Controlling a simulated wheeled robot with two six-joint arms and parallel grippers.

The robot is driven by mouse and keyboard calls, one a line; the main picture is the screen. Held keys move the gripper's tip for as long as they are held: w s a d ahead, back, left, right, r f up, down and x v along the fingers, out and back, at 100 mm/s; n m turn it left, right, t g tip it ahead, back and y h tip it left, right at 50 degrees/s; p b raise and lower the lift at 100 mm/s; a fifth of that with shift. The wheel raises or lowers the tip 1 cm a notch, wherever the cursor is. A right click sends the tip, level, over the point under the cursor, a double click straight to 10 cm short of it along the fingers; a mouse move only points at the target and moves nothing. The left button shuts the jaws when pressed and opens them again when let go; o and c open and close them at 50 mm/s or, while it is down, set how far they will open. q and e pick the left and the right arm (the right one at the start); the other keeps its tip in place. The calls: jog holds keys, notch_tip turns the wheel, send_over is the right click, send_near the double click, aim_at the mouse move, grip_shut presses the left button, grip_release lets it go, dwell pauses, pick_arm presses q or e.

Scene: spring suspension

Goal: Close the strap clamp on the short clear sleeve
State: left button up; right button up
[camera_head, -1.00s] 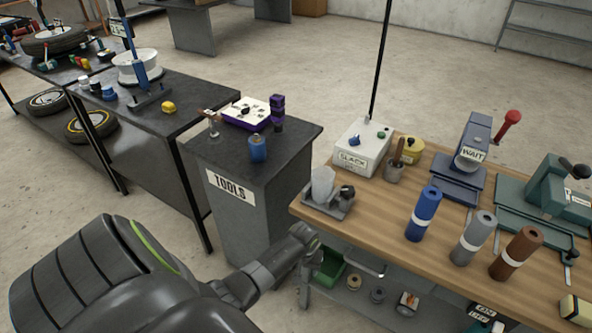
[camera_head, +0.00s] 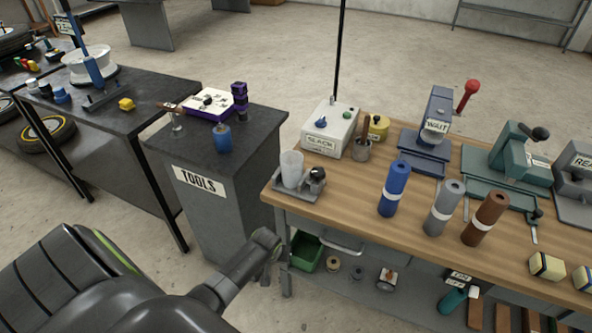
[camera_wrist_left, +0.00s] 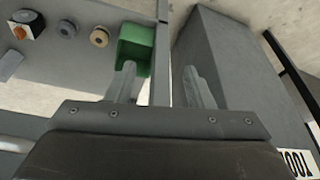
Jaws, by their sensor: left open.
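The short clear sleeve (camera_head: 291,168) stands upright at the bench's near left corner. It is on a small grey clamp fixture (camera_head: 296,190) with a black knob (camera_head: 317,173) at its right. The picture is too small to tell how the strap sits. My left gripper (camera_head: 268,277) is below and in front of that corner, apart from the sleeve. In the left wrist view its two fingers (camera_wrist_left: 162,85) are spread with nothing between them. The sleeve is not in the wrist view. My right gripper is not in view.
The wooden bench (camera_head: 345,215) has an edge near my left gripper. A green bin (camera_head: 307,251) is on the shelf below. The TOOLS cabinet (camera_head: 215,215) stands left. The SLACK box (camera_head: 330,128) and a blue cylinder (camera_head: 394,188) stand behind and right of the sleeve.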

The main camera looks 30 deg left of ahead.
pick_arm(q)
jog(key=w+a+r+m+t+y+b, duration=0.1)
jog(key=w+r+t+b, duration=0.25)
jog(key=r+t, duration=0.35)
jog(key=m+t+h+b, duration=0.2)
jog(key=m+t+b, duration=0.15)
jog(key=t, duration=0.45)
send_near(315, 174)
jog(key=w+p, duration=0.2)
jog(key=w, duration=0.8)
jog(key=shift+r, duration=0.15)
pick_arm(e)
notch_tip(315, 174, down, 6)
pick_arm(q)
jog(key=c, duration=0.7)
jog(key=p, duration=0.4)
jog(key=shift+a+r+h+p, duration=0.1)
jog(key=shift+r+h+p, duration=0.2)
jog(key=shift+r, duration=0.1)
jog(key=shift+f+m+p, duration=0.15)
jog(key=shift+m+p, duration=0.1)
jog(key=shift+p, duration=0.35)
jog(key=shift+f+h, duration=0.15)
jog(key=shift+h, duration=0.15)
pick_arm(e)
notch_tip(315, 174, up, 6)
